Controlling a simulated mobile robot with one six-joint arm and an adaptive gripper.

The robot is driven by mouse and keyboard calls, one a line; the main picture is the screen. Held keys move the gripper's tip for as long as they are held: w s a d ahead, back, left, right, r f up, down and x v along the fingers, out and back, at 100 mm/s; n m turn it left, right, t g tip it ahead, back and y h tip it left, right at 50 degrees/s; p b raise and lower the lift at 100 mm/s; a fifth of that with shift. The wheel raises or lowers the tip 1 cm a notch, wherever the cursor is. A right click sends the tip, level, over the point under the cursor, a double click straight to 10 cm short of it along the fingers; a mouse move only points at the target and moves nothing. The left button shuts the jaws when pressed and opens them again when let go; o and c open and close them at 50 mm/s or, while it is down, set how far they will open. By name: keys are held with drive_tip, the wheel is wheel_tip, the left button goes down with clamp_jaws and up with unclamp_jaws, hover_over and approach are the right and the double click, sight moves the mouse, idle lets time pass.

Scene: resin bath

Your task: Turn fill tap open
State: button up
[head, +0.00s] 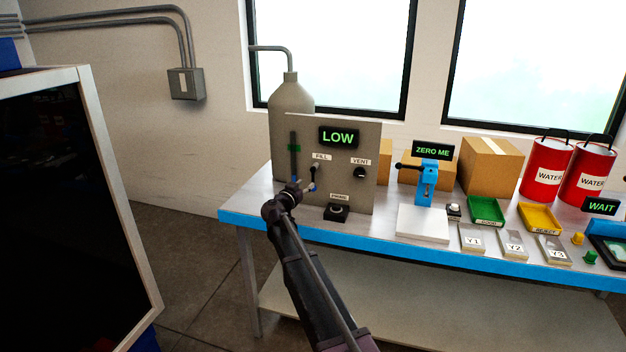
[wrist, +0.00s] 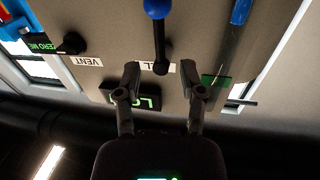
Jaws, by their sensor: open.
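The fill tap (head: 314,174) is on the grey panel (head: 350,195), under the FILL label (head: 321,157). Its dark lever hangs straight down and ends in a blue knob. In the upside-down wrist view, the lever (wrist: 159,40) and blue knob (wrist: 157,8) show clearly. My gripper (head: 301,188) is in front of the panel at the lever's lower left in the head view. In the wrist view my gripper (wrist: 162,78) is open and empty, its fingers framing the lever's pivot end in the picture. Contact cannot be judged. The fingers partly cover the label.
The display (head: 338,137) reads LOW. The vent knob (head: 361,173) is right of the tap, and a button box (head: 337,211) stands below. A green-marked vertical gauge (head: 294,155) is at left. A blue stand (head: 427,180) and white plate (head: 423,224) are farther right on the bench.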

sight(313, 178)
drive_tip(key=shift+x, duration=3.1)
clamp_jaws()
